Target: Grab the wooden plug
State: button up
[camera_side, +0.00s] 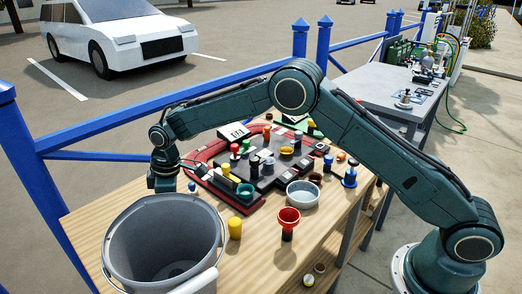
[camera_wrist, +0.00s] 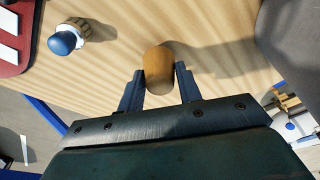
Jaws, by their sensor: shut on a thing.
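The wooden plug (camera_wrist: 159,66), a tan rounded cylinder, shows in the middle of the wrist view. My gripper (camera_wrist: 160,74) has one dark blue finger on each side of it and is shut on it. Bare wooden tabletop lies behind the plug, and a shadow falls to its right. In the side view my gripper (camera_side: 163,188) points down near the left end of the table, behind the grey bucket's rim. I cannot make out the plug in that view.
The large grey bucket (camera_side: 130,255) stands close in front of my gripper. A small blue-topped piece (camera_wrist: 63,42) is near the plug. The red-edged board (camera_side: 200,170) holds many pieces. A yellow cylinder (camera_side: 235,228) and a red cup (camera_side: 288,220) stand on the wooden table (camera_side: 255,265).

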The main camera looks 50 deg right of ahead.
notch_tip(320, 180, up, 18)
dwell(0.5)
jog(key=shift+d+r, duration=0.1)
jog(key=shift+r, duration=0.15)
dwell(0.4)
